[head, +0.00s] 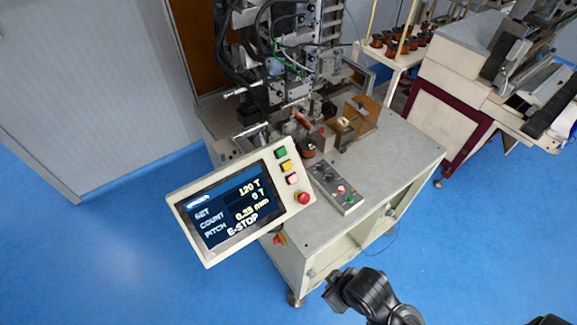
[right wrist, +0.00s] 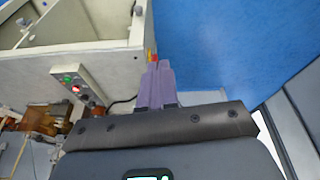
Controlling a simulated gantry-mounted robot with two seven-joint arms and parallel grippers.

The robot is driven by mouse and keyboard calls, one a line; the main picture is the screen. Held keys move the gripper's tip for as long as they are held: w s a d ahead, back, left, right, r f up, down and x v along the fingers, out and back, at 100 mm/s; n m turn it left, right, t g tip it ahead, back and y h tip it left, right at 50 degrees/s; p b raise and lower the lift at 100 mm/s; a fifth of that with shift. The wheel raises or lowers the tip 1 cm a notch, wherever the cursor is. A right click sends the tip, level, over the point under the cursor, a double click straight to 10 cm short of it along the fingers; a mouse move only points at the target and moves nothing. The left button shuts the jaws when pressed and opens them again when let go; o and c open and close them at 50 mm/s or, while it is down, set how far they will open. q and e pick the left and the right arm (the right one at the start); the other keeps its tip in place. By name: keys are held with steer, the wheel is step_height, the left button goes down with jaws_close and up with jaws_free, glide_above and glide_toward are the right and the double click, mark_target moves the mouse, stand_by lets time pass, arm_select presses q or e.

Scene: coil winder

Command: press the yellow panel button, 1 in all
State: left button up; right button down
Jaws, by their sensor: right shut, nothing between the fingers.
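The yellow button (head: 287,166) is on the right side of the tilted control panel (head: 212,258), between a green button (head: 281,153) above and a pale reddish button (head: 292,180) below. The panel screen (head: 230,212) reads SET 120 T, COUNT 0 T and E-STOP. My right gripper (right wrist: 155,68) shows in the right wrist view with its purple fingers together and empty. The yellow button cannot be made out in that view. In the head view a dark arm part of mine is at the bottom, below and right of the panel; no fingers show there. My left gripper is not in view.
A red mushroom knob (head: 303,197) sits below the panel buttons. A small switch box (head: 338,188) lies on the machine table (head: 400,150). A red-and-yellow piece (right wrist: 151,57) shows just beyond my fingertips. Blue floor (head: 120,260) is clear left of the panel.

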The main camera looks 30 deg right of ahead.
stand_by(0.3)
steer(key=w+d+r+n+t, duration=0.1)
steer(key=w+r+n+t, duration=0.1)
steer(key=w+n+t, duration=0.35)
steer(key=w+d+r+n+t, duration=0.1)
steer(key=w+r+n+t, duration=0.2)
steer(key=w+n, duration=0.6)
steer(key=w+d+r+n+t+y+b, duration=0.1)
steer(key=w+d+r+n+t+b, duration=0.1)
steer(key=w+d+r+n+t, duration=0.4)
step_height(320, 180, up, 5)
steer(key=w+d+n, duration=0.1)
steer(key=w+n, duration=0.1)
steer(key=n, duration=0.4)
steer(key=shift+w+d+t+y+b, duration=0.25)
steer(key=shift+w+t+y+b, duration=0.05)
steer(key=shift+w+t+y, duration=0.1)
steer(key=shift+f+n, duration=0.15)
steer(key=shift+n, duration=0.1)
